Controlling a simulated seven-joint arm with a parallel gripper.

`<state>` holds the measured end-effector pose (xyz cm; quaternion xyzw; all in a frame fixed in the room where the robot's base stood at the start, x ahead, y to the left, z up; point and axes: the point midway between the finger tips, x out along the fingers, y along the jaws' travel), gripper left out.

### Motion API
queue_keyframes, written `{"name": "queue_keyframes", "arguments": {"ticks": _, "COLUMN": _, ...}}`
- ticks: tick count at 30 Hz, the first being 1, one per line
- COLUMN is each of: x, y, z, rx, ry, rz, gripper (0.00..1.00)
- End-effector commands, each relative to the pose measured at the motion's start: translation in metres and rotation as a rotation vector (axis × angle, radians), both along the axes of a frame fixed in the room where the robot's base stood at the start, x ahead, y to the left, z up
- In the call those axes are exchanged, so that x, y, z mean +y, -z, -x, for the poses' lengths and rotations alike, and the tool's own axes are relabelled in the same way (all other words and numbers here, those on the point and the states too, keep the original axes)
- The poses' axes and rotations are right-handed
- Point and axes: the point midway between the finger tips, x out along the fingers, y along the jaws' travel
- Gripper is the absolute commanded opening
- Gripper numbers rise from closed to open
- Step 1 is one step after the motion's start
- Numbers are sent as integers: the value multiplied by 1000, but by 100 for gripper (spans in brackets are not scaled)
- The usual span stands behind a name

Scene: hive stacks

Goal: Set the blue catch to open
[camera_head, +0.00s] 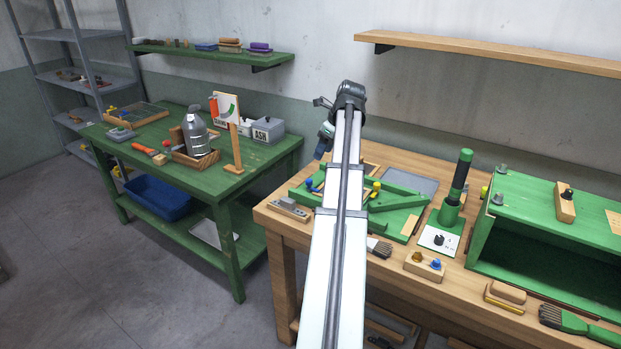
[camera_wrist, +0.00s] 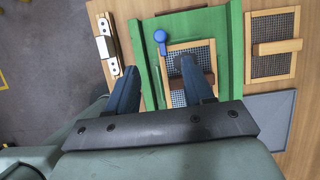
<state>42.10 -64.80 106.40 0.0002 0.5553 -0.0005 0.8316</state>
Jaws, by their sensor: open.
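The blue catch (camera_wrist: 161,43) shows in the wrist view, a round head with a short tail pointing down the picture. It sits at the edge of a wood-framed mesh panel (camera_wrist: 202,50) inside a green frame (camera_wrist: 237,50). In the head view a small blue knob (camera_head: 309,183) shows on the green frame (camera_head: 400,202), left of my arm. My gripper (camera_wrist: 159,62) is open and empty, with one dark finger on each side of the catch's line in the wrist view. I cannot tell its height above the catch. My arm hides part of the frame in the head view.
A wooden block with metal plates (camera_wrist: 104,45) lies left of the frame. A second mesh panel (camera_wrist: 272,62) and a grey plate (camera_wrist: 267,115) lie to its right. A green upright tool (camera_head: 456,190) and a large green box (camera_head: 480,240) stand farther right on the bench.

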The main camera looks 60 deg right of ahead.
Motion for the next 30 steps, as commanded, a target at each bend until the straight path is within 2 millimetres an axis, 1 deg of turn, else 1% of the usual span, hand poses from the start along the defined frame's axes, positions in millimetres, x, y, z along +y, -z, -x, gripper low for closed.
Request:
{"name": "queue_keyframes", "arguments": {"ticks": 5, "x": 1, "y": 20, "z": -8, "rx": 1, "ry": -1, "rz": -2, "gripper": 52}}
{"name": "queue_keyframes", "arguments": {"ticks": 15, "x": 1, "y": 76, "z": -31, "rx": 2, "ry": -2, "rz": -1, "gripper": 52}}
{"name": "queue_keyframes", "arguments": {"ticks": 21, "x": 1, "y": 103, "z": -43, "rx": 2, "ry": -3, "rz": -1, "gripper": 52}}
{"name": "queue_keyframes", "arguments": {"ticks": 27, "x": 0, "y": 119, "z": -50, "rx": 1, "ry": -2, "rz": 0, "gripper": 52}}
{"name": "queue_keyframes", "arguments": {"ticks": 30, "x": 0, "y": 123, "z": -51, "rx": 1, "ry": -2, "rz": 0, "gripper": 52}}
